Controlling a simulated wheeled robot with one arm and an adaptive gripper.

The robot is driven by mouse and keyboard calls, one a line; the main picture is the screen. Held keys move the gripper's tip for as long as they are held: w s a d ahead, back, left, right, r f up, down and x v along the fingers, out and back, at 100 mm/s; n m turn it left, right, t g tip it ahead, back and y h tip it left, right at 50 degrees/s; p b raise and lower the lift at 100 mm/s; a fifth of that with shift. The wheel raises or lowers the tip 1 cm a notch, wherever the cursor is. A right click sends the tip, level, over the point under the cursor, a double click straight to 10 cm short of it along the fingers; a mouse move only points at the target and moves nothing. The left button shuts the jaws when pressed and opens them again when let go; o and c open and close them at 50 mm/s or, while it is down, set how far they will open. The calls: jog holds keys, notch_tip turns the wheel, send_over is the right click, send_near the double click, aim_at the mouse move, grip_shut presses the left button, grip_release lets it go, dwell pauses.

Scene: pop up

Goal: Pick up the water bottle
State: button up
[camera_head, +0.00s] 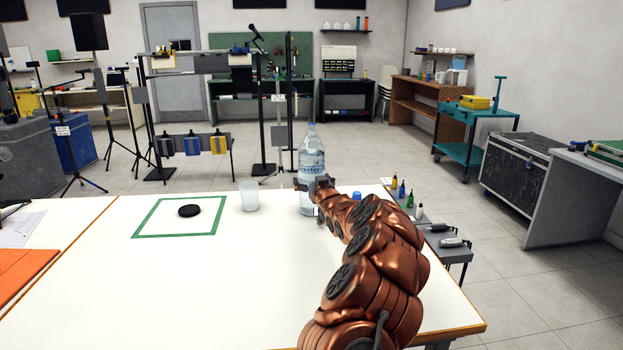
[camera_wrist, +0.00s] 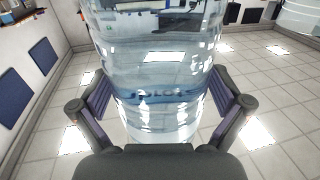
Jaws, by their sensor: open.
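The clear water bottle (camera_head: 311,152) with a blue cap stands upright near the far edge of the white table. In the wrist view the bottle (camera_wrist: 158,80) fills the middle, between the two fingers. My gripper (camera_head: 309,185) is at the bottle's lower half, reached from the near right. In the wrist view my gripper (camera_wrist: 160,108) is open, with one finger on each side of the bottle. I cannot tell whether either finger touches it. My arm hides part of the bottle's lower right side.
A clear cup (camera_head: 249,196) stands left of the bottle. Further left, a black disc (camera_head: 189,211) lies inside a green square outline (camera_head: 150,236). A blue cap-like object (camera_head: 356,196) shows just right of my gripper. The front middle of the white table (camera_head: 200,300) is clear.

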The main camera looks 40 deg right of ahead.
jog(key=c, duration=1.5)
jog(key=shift+c, duration=0.7)
jog(key=shift+r, duration=0.1)
